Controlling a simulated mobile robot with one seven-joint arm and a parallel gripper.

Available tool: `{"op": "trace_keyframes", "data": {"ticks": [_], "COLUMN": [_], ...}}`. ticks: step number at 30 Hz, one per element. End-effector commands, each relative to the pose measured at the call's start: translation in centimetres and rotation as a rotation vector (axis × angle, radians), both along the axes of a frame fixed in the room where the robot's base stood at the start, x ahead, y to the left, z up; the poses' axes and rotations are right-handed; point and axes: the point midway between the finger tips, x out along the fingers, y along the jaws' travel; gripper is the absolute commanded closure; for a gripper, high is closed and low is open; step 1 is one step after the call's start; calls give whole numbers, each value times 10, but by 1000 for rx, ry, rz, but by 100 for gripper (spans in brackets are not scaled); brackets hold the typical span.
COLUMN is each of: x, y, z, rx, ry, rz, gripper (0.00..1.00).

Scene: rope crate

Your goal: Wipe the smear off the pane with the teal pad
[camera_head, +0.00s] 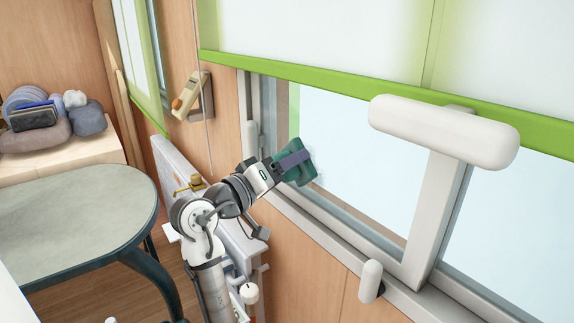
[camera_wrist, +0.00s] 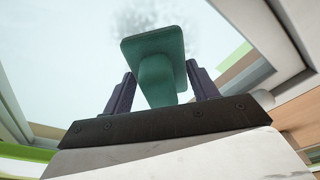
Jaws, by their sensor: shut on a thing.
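The teal pad (camera_head: 296,167) is in my gripper (camera_head: 290,162), in front of the left part of the window pane (camera_head: 350,150). In the wrist view the pad (camera_wrist: 152,50) stands up between the two dark fingers of my gripper (camera_wrist: 160,92), which are shut on its handle. A grey speckled smear (camera_wrist: 168,18) shows on the pane just beyond the pad's upper edge. The pad's far face is hidden, and I cannot tell whether it touches the glass. The smear is not distinct in the head view.
A thick white window handle (camera_head: 440,130) juts out right of the pad. A green-edged blind (camera_head: 400,90) hangs over the window's upper part. A small white knob (camera_head: 370,280) sits on the lower frame. A round-cornered table (camera_head: 80,215) and a shelf with cushions (camera_head: 50,130) stand at left.

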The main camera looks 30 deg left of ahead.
Motion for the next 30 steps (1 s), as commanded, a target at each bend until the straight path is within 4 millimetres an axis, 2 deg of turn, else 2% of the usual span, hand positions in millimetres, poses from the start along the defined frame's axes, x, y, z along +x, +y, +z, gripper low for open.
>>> {"op": "trace_keyframes", "data": {"ticks": [8,21,30], "x": [-1,-5,-6], "y": [-4,-25,-28], "z": [-6,-27,-28], "rx": [0,0,0], "ry": [0,-1,0], "rz": [0,-1,-1], "gripper": [60,60,60]}}
